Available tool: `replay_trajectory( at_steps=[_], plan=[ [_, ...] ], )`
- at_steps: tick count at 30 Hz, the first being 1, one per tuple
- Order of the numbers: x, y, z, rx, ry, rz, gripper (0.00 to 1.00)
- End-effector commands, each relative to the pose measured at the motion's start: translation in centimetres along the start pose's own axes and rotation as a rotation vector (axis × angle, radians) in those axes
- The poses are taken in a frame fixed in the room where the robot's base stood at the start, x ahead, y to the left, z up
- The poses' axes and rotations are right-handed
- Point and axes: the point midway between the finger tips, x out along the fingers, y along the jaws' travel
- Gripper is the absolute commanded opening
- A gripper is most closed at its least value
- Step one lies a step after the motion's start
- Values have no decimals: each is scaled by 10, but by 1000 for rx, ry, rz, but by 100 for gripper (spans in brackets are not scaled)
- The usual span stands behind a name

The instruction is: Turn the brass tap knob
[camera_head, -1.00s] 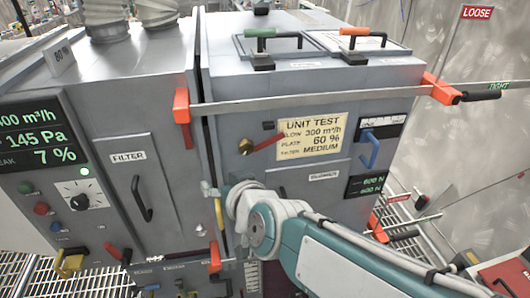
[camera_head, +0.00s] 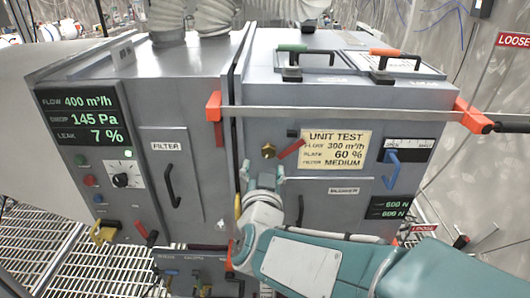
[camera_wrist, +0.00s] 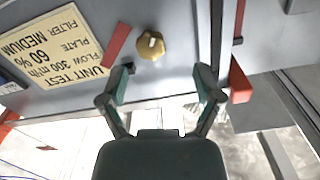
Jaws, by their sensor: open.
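The brass tap knob (camera_head: 268,151) sits on the front of the grey cabinet, left of the unit test label. A red lever or tag (camera_head: 291,149) is beside it. In the wrist view the brass knob (camera_wrist: 151,45) is ahead of my gripper (camera_wrist: 164,82), roughly between the lines of the two fingers but apart from them. The red piece (camera_wrist: 116,44) lies just left of the knob there. My gripper is open and empty.
The unit test label (camera_head: 335,149) is right of the knob, with a blue handle (camera_head: 391,168) beyond it. A long metal bar (camera_head: 345,114) with orange ends crosses above. The filter door (camera_head: 171,180) and a display panel (camera_head: 84,117) are at left.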

Motion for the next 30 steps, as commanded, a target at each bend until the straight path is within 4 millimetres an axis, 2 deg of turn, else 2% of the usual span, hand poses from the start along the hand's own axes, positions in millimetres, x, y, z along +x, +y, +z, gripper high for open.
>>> replay_trajectory(
  at_steps=[3, 9, 13, 21, 23, 24, 27, 30],
  plan=[
    [24, 4, -1, 1, 0, 4, 83],
    [51, 2, 0, 1, 0, 2, 83],
    [59, 0, 0, -1, -1, 0, 83],
    [60, 0, 0, 0, -1, -1, 83],
    [60, 1, 0, 1, -1, -1, 56],
    [60, 2, -1, 2, -1, 0, 39],
    [60, 2, -1, 2, 0, 0, 0],
    [60, 1, -1, 2, 1, 0, 1]
  ],
)
